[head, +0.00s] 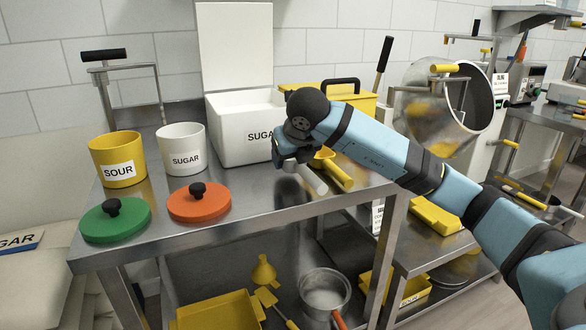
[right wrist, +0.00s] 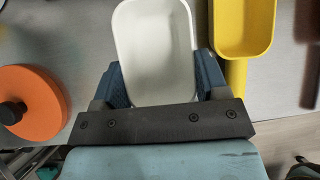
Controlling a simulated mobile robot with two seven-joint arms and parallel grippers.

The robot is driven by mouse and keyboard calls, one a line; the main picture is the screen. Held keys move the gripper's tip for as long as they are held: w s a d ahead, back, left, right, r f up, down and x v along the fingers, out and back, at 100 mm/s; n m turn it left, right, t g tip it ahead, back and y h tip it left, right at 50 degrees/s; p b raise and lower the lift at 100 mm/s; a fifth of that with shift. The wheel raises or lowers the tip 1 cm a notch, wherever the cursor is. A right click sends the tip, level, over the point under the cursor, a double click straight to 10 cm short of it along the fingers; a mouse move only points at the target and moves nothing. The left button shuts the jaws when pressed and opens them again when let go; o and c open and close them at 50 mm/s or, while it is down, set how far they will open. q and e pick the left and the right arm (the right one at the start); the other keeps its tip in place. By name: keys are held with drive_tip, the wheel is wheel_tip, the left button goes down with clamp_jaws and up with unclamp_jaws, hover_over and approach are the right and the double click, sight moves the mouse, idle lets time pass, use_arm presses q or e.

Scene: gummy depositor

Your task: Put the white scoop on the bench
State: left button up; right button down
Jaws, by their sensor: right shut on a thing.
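My right gripper (head: 290,158) is over the steel bench (head: 265,218), near its right end. It is shut on the white scoop (head: 313,181), whose pale handle sticks out below the gripper in the head view. In the right wrist view the scoop's white bowl (right wrist: 156,45) sits between the two blue fingers (right wrist: 160,82). I cannot tell whether the scoop touches the bench top. My left gripper is not in view.
A yellow scoop (head: 338,174) lies close beside the white one. The open sugar bin (head: 230,130) stands behind. Left are SOUR (head: 118,160) and SUGAR (head: 183,150) tubs, with green (head: 115,222) and orange (head: 199,203) lids. The bench's front middle is clear.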

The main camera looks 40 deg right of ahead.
sight(302, 171)
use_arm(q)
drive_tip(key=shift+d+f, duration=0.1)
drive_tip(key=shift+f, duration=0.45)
use_arm(e)
drive_tip(key=shift+f, duration=1.15)
drive_tip(key=shift+f+b, duration=0.2)
drive_tip(key=shift+b, duration=0.1)
drive_tip(key=shift+c, duration=0.7)
unclamp_jaws()
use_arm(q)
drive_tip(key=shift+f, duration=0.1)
use_arm(e)
drive_tip(key=shift+r, duration=0.15)
drive_tip(key=shift+s+r, duration=0.1)
drive_tip(key=shift+r, duration=0.15)
drive_tip(key=p+v, duration=0.3)
drive_tip(key=v, duration=0.8)
drive_tip(key=shift+s+a+r+p, duration=0.1)
drive_tip(key=shift+s+r+p, duration=0.1)
drive_tip(key=shift+p, duration=0.1)
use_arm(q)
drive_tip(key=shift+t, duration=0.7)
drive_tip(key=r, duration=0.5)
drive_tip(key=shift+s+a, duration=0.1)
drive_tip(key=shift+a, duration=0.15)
